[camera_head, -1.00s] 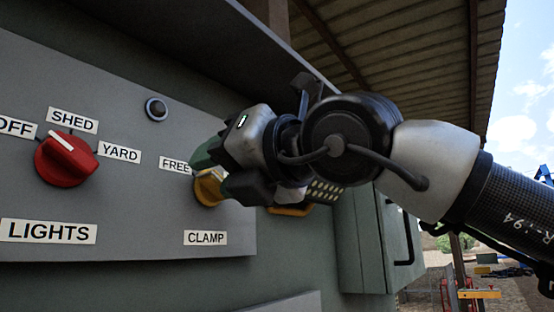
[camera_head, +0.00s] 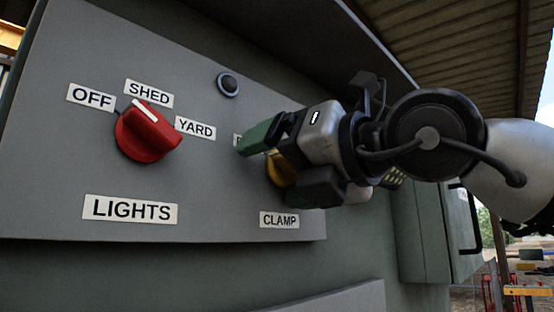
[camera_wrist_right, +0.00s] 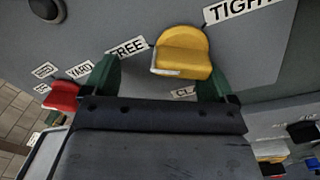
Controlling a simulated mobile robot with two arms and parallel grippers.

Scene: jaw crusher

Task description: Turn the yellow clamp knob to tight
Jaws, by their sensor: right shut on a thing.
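The yellow clamp knob (camera_head: 280,168) sits on the grey panel above the CLAMP label (camera_head: 279,220). In the head view my right gripper (camera_head: 270,164) partly hides it. In the right wrist view the knob (camera_wrist_right: 182,52) lies between the two green fingers of my right gripper (camera_wrist_right: 160,80), which is shut on it. A white mark shows on the knob's lower left edge, on the side toward the FREE label (camera_wrist_right: 126,48). The TIGHT label (camera_wrist_right: 238,9) is at the upper right there; in the head view it is hidden. My left gripper is not in view.
A red lights knob (camera_head: 147,132) with OFF, SHED and YARD labels is left of the clamp knob. A dark round button (camera_head: 228,84) is above, between them. A cabinet with a black handle (camera_head: 471,222) stands to the right.

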